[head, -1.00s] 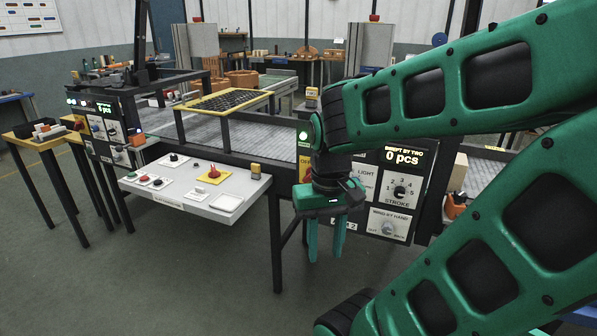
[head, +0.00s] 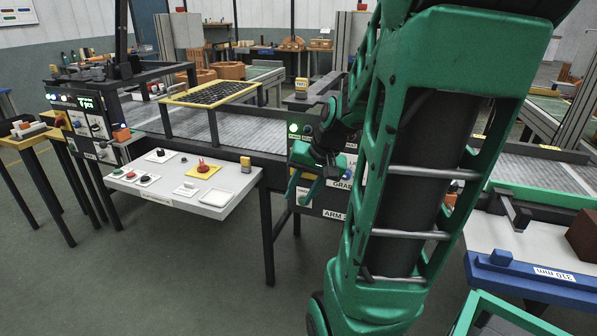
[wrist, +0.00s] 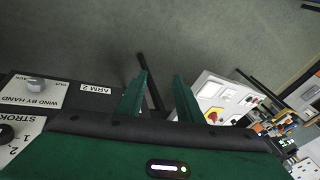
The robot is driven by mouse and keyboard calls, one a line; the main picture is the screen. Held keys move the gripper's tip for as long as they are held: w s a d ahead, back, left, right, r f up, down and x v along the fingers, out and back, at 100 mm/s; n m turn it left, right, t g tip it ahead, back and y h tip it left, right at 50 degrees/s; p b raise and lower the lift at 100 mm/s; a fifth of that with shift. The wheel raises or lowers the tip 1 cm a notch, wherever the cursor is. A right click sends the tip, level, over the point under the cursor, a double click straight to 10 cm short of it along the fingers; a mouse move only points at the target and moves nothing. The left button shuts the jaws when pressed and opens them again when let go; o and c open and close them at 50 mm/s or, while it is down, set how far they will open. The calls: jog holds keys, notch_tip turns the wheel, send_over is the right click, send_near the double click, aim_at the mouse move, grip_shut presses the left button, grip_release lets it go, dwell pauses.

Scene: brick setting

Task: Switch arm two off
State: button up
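The dark arm two panel (head: 333,199) stands at the conveyor's near side, with a GRAB label and an "ARM 2" label (wrist: 96,88). A lit green light (head: 293,128) is at its upper left.
A pale control table (head: 215,208) with several buttons and a red knob on a yellow plate (head: 203,170) stands left of my gripper. Another panel with a green display (head: 87,103) is at far left. The conveyor (head: 260,132) runs behind. Floor is clear in front.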

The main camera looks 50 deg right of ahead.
jog(key=w+d+r+m+t+h, duration=0.1)
jog(key=w+d+m+t, duration=0.2)
jog(key=d, duration=0.5)
jog(key=w+d+r+m+t+h, duration=0.1)
jog(key=w+d+m+t, duration=0.1)
jog(key=d, duration=0.5)
jog(key=x, duration=1.1)
jog(key=shift+w+a, duration=0.15)
jog(key=shift+a, duration=0.05)
jog(key=shift+c, duration=0.4)
jog(key=shift+r, duration=0.1)
grip_shut()
